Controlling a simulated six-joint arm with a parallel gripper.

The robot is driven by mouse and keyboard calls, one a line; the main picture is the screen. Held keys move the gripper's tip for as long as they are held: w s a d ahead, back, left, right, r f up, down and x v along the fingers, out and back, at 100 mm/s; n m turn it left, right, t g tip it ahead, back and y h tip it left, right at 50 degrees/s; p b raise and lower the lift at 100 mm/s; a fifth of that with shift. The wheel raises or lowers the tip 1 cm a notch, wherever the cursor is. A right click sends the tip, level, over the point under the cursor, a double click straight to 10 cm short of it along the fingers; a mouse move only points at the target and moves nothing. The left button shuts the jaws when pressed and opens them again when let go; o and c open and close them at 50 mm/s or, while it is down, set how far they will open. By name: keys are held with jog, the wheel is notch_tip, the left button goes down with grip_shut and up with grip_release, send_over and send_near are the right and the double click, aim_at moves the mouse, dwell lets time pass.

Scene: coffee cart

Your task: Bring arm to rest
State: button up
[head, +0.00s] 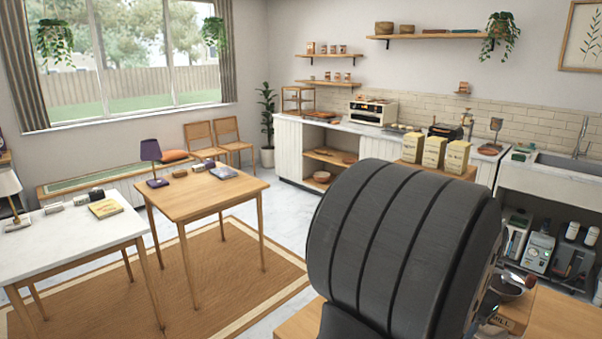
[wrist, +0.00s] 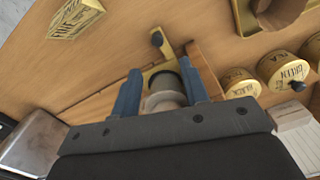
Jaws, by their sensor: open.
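My gripper (wrist: 161,68) shows in the wrist view, with its two blue fingers apart over a wooden counter (wrist: 95,65). A round object (wrist: 164,88), pale with a dark top, shows between the fingers. I cannot tell whether it stands between them or lower down, and I see no clear grip on it. A brass-coloured bracket with a dark knob (wrist: 157,39) lies just beyond the fingertips. In the head view a dark ribbed part of my arm fills the lower middle and right, and my gripper is hidden.
In the wrist view, gold-lidded tins (wrist: 241,83) stand right of the gripper, a yellow box (wrist: 75,18) at upper left and a metal container (wrist: 32,143) at lower left. In the head view, a wooden table (head: 203,194), a white table (head: 70,232) and a sink (head: 565,172) stand farther off.

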notch_tip(320, 180, down, 11)
jog(key=shift+s+d, duration=0.1)
dwell(0.4)
